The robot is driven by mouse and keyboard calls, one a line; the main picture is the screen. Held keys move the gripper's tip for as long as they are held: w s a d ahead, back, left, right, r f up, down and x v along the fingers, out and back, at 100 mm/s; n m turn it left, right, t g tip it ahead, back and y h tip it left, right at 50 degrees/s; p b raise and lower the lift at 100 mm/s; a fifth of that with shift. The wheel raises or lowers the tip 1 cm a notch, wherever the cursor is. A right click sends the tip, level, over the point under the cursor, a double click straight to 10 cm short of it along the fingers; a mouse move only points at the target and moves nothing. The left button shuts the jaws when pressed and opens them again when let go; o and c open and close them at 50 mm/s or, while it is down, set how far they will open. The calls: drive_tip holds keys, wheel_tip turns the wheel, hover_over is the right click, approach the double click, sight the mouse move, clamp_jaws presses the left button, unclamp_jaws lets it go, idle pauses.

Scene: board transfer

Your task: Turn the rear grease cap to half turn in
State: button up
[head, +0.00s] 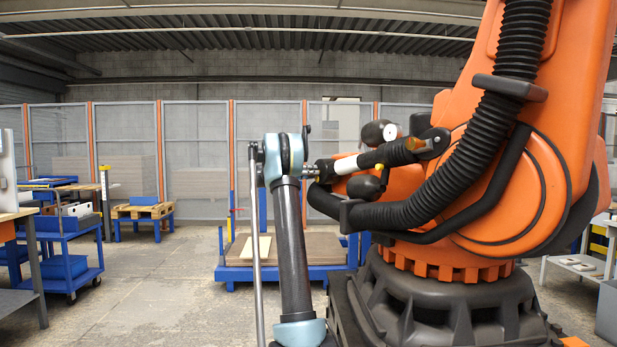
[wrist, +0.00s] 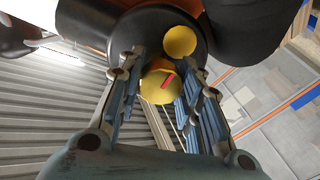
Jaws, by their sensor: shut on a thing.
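Two yellow round caps show in the wrist view on a dark round housing (wrist: 222,75). The nearer yellow cap (wrist: 155,90) carries a red mark that slants up to the right. The other yellow cap (wrist: 180,41) lies just beyond it, clear of the fingers. My gripper (wrist: 163,65) has its two fingers on either side of the nearer cap and is shut on it. Which cap is the rear one cannot be told.
Black ribbed hoses (head: 430,190) run along the orange arm close to my gripper. A blue pallet cart (head: 280,274) stands behind my arm. A blue trolley (head: 62,240) and a table are at the left. The floor between is clear.

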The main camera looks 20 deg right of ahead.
drive_tip(key=shift+w+a+f+m, duration=0.1)
drive_tip(key=shift+f+m, duration=0.05)
drive_tip(key=shift+m, duration=0.65)
drive_tip(key=o, duration=1.1)
drive_tip(key=shift+w+f, duration=0.1)
drive_tip(key=v, duration=1.2)
drive_tip(key=shift+f, duration=0.15)
